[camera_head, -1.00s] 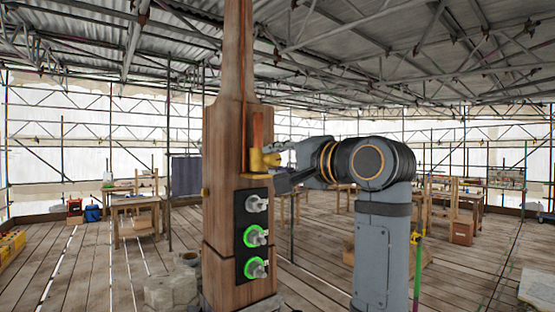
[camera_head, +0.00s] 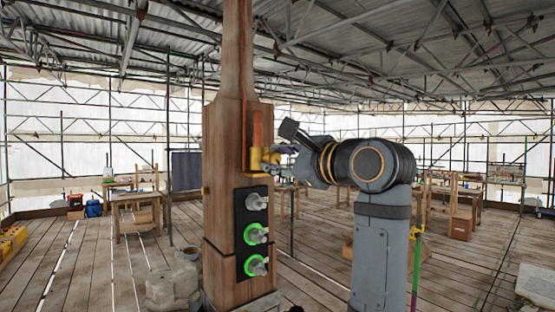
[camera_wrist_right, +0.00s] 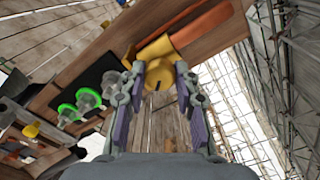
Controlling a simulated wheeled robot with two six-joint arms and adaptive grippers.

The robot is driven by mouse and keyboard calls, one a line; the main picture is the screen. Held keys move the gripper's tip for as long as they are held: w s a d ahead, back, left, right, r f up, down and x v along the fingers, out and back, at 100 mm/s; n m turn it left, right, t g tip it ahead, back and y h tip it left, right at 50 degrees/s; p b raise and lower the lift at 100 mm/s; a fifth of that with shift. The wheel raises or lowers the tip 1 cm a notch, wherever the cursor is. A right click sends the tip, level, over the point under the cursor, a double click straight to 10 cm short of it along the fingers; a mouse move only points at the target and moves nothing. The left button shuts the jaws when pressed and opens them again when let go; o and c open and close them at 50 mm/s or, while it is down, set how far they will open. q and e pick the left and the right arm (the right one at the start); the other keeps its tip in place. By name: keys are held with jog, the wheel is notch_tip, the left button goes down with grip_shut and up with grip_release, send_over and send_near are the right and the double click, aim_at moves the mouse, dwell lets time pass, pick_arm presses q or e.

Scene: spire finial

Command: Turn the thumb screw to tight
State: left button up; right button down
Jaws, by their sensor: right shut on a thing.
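The yellow thumb screw (camera_wrist_right: 160,76) sits on a yellow bracket on the side of the wooden spire post (camera_head: 221,150). In the head view the yellow bracket (camera_head: 254,160) shows at mid-height, and the screw is largely hidden by the fingers. My right gripper (camera_head: 274,157) reaches it from the right. In the right wrist view my right gripper (camera_wrist_right: 160,70) has one finger on each side of the round yellow head, shut on it. My left gripper is not in view.
Below the bracket, a black panel (camera_head: 241,236) carries three grey knobs; the lower two have green rings, the top one does not. Stone blocks (camera_head: 172,288) stand left of the post's foot. Wooden workbenches (camera_head: 140,205) stand behind. The plank floor between is mostly open.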

jog(key=m, duration=0.4)
jog(key=shift+f+m, duration=0.15)
jog(key=shift+m, duration=1.65)
jog(key=c, duration=1)
grip_release()
